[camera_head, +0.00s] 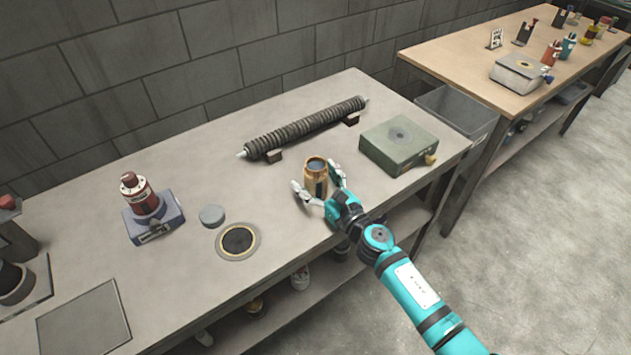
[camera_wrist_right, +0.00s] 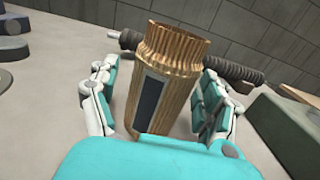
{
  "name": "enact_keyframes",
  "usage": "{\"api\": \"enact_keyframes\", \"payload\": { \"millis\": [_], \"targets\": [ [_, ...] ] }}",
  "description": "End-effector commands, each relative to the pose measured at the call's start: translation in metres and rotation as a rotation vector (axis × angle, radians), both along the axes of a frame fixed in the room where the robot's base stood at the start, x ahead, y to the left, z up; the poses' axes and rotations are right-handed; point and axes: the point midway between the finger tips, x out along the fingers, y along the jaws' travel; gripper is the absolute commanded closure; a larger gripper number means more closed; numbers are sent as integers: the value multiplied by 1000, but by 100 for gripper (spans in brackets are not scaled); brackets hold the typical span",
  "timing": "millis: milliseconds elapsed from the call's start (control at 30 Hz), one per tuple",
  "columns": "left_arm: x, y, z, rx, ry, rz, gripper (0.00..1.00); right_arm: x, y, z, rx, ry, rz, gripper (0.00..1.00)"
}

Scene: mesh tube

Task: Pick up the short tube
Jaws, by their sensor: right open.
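The short tube (camera_head: 316,180) is a brass-coloured ribbed cylinder with an open top and a dark label. It stands upright near the front edge of the grey workbench (camera_head: 185,268). My right gripper (camera_head: 319,188) is open, with one finger on each side of the tube. In the right wrist view the tube (camera_wrist_right: 165,85) stands between the two fingers. A gap shows beside the tube on each side, and its lower end is partly hidden by my gripper. My left gripper is not in view.
A long ribbed roller (camera_head: 305,128) lies on supports behind the tube. A green box (camera_head: 398,143) stands to its right. A black-centred disc (camera_head: 238,241), a small grey puck (camera_head: 212,215) and a red device on a blue base (camera_head: 150,215) are to the left. Bare bench surrounds the tube.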

Motion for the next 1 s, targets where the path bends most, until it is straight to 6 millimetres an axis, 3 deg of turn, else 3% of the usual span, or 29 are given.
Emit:
{"api": "enact_keyframes", "payload": {
  "millis": [200, 700, 867, 967, 1000],
  "targets": [
    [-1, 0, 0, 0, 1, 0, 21, 1, 0, 0, 0, 0, -1, 19],
    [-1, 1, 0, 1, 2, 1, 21, 1, 0, 0, 1, 1, -1, 82],
    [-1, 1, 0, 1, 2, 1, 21, 1, 0, 0, 1, 1, -1, 83],
    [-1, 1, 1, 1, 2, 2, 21, 1, 0, 2, 1, -1, -1, 95],
    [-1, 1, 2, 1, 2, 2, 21, 1, 0, 4, 0, -1, 0, 95]
  ]
}}
